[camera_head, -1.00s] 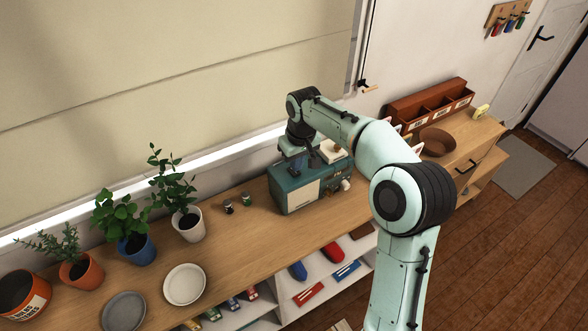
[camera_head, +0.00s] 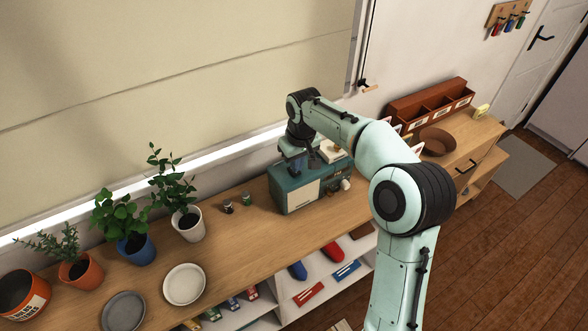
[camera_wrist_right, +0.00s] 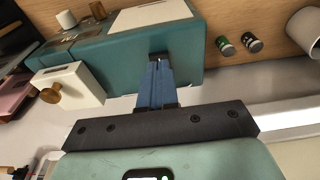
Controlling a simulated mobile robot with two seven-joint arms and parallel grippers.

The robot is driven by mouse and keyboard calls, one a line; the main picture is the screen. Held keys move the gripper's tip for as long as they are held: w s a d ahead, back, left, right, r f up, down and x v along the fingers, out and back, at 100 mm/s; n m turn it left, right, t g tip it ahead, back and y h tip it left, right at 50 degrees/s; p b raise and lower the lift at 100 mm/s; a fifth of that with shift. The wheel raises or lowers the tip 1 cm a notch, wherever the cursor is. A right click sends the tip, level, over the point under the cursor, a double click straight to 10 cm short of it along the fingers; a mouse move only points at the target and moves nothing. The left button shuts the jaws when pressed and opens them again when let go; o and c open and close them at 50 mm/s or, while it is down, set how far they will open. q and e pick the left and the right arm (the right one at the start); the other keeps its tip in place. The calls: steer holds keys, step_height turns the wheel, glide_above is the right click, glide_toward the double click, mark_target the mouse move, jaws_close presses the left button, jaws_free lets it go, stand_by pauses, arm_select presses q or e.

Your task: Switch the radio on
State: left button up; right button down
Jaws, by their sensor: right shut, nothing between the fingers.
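My right gripper (camera_head: 294,172) is at the top of the radio, pointing down. In the right wrist view its blue fingers (camera_wrist_right: 158,62) are shut and empty, with their tips over the radio's teal top. I cannot tell whether they touch it. My left gripper is not in view.
A cream box (camera_head: 333,151) with a wooden knob (camera_wrist_right: 50,94) stands behind the radio. Two small jars (camera_head: 237,203) stand left of it. Potted plants and plates (camera_head: 184,284) fill the left counter. A brown bowl (camera_head: 437,142) and an organiser (camera_head: 430,104) are at right.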

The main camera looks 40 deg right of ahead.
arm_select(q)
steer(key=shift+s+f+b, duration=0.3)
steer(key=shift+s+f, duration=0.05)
arm_select(e)
steer(key=shift+f, duration=0.7)
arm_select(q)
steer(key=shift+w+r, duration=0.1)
arm_select(e)
steer(key=shift+r, duration=0.15)
steer(key=shift+r+p, duration=0.8)
steer(key=shift+r, duration=0.55)
steer(key=shift+r+p, duration=1)
steer(key=shift+r, duration=1.1)
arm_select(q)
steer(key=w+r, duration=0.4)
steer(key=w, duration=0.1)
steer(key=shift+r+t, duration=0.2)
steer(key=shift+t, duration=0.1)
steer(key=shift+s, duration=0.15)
arm_select(e)
steer(key=shift+s, duration=0.1)
